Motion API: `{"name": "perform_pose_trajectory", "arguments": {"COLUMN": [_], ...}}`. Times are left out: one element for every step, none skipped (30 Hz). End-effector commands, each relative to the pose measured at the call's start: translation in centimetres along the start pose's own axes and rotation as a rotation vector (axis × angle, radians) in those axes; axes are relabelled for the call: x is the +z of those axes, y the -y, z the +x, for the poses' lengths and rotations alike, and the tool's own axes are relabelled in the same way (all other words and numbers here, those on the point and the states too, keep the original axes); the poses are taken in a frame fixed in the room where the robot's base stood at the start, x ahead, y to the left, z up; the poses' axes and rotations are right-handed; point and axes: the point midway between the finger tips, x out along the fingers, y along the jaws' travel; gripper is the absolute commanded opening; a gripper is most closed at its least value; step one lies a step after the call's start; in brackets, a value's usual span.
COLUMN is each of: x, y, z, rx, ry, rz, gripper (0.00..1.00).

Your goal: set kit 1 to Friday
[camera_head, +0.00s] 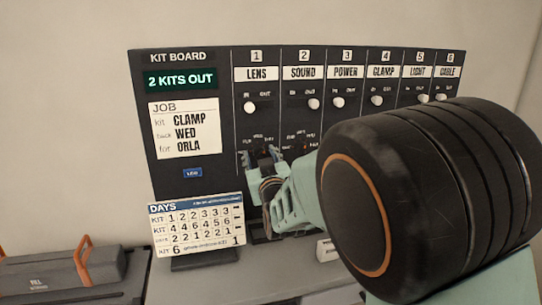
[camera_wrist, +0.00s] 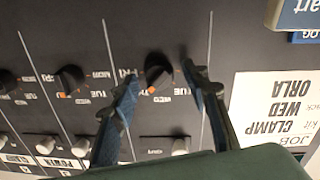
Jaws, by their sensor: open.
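The kit 1 day dial (camera_wrist: 157,66) is a black knob with an orange mark, in the column beside the JOB card. In the upside-down wrist view the mark points down, close to WED; FRI (camera_wrist: 127,73) is printed to the knob's left. My gripper (camera_wrist: 159,73) is open, with one finger on each side of this knob; I cannot tell whether they touch it. In the head view my gripper (camera_head: 264,165) is at the lower part of the LENS column (camera_head: 257,74) and hides the dial.
The JOB card (camera_head: 182,128) reads CLAMP, WED, ORLA. A DAYS card (camera_head: 196,226) stands below the board. The kit 2 dial (camera_wrist: 70,77) is close beside my gripper's left finger. White switches, such as kit 1's (camera_head: 250,107), line the board. A grey case (camera_head: 60,274) is at left.

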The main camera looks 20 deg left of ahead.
Motion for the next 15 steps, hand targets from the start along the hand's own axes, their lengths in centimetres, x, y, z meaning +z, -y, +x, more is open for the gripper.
{"name": "perform_pose_trajectory", "arguments": {"x": [0.02,0.03,0.03,0.04,0.04,0.04,0.04,0.04,0.04,0.04,0.05,0.04,0.05,0.05,0.05], "y": [-0.03,-0.03,-0.03,-0.04,-0.04,-0.04,-0.04,-0.04,-0.04,-0.04,-0.04,-0.04,-0.04,-0.04,-0.03], "z": [0.01,0.00,0.00,-0.01,-0.01,-0.01,-0.02,-0.02,-0.02,-0.02,-0.03,-0.03,-0.03,-0.03,-0.03], "rx": [0.000,0.000,0.000,0.001,0.001,0.001,0.001,0.001,0.001,0.001,0.001,0.001,0.001,0.001,0.001], "ry": [0.000,0.000,0.000,0.001,0.001,0.001,0.001,0.001,0.001,0.001,0.001,0.001,0.001,0.001,0.001], "rz": [0.000,0.000,0.000,0.000,0.000,0.000,0.000,0.000,0.000,0.000,0.000,0.000,0.000,0.000,0.000], "gripper": [0.42,0.42,0.42,0.42,0.41,0.37,0.33,0.30,0.26,0.22,0.19,0.15,0.11,0.08,0.04]}}
